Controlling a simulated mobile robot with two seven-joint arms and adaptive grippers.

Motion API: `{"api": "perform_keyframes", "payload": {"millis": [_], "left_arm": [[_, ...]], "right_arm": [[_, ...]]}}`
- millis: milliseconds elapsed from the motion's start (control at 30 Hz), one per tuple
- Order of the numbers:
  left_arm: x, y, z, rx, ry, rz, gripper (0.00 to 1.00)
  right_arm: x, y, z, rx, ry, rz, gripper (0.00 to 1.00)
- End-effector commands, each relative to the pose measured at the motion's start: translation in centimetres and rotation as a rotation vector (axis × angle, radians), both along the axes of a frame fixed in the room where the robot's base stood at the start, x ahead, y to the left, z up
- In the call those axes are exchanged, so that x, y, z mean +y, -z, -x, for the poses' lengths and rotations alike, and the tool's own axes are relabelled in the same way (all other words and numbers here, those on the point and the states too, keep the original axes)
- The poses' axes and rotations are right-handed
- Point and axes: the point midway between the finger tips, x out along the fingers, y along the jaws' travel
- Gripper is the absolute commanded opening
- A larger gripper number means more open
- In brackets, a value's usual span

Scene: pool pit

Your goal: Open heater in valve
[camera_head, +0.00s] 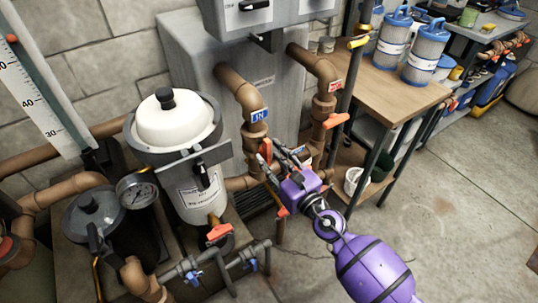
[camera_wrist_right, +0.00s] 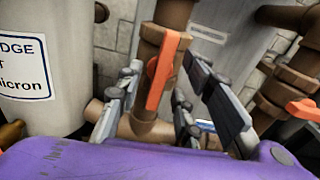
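The heater in valve has an orange lever handle (camera_head: 265,149) on the brown pipe below the blue "IN" label (camera_head: 259,115). In the right wrist view the handle (camera_wrist_right: 163,70) lies lengthwise along the vertical pipe, slightly tilted. My right gripper (camera_head: 272,155) is at this handle, reaching in from the lower right. In the wrist view its fingers (camera_wrist_right: 160,75) are spread apart, with the handle showing between them. I cannot tell whether a finger touches it. In the head view the fingers partly hide the valve. My left gripper is not in view.
A second orange valve handle (camera_head: 336,120) sits on the pipe to the right. A white-lidded filter tank (camera_head: 175,122) stands left, with an orange handle (camera_head: 219,232) low on it. A wooden table (camera_head: 400,92) stands right. The concrete floor (camera_head: 460,190) is open at the right.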

Motion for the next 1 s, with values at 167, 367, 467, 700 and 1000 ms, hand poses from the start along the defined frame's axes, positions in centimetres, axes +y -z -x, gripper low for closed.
{"api": "perform_keyframes", "payload": {"millis": [167, 367, 467, 700, 1000], "left_arm": [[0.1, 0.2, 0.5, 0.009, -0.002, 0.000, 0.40], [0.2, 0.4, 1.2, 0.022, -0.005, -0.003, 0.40], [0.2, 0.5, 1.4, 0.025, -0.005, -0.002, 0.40], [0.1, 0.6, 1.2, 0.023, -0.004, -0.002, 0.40], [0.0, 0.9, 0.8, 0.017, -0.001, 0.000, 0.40]], "right_arm": [[0.0, 0.0, 0.0, 0.002, 0.000, -0.002, 0.34], [-0.1, 0.0, 0.1, 0.002, 0.000, -0.003, 0.34], [-0.5, 0.1, 0.7, 0.003, 0.000, -0.003, 0.34], [-2.5, 0.2, 3.5, 0.004, 0.000, -0.002, 0.34], [-4.1, 0.1, 5.7, 0.003, 0.000, -0.003, 0.34]]}}
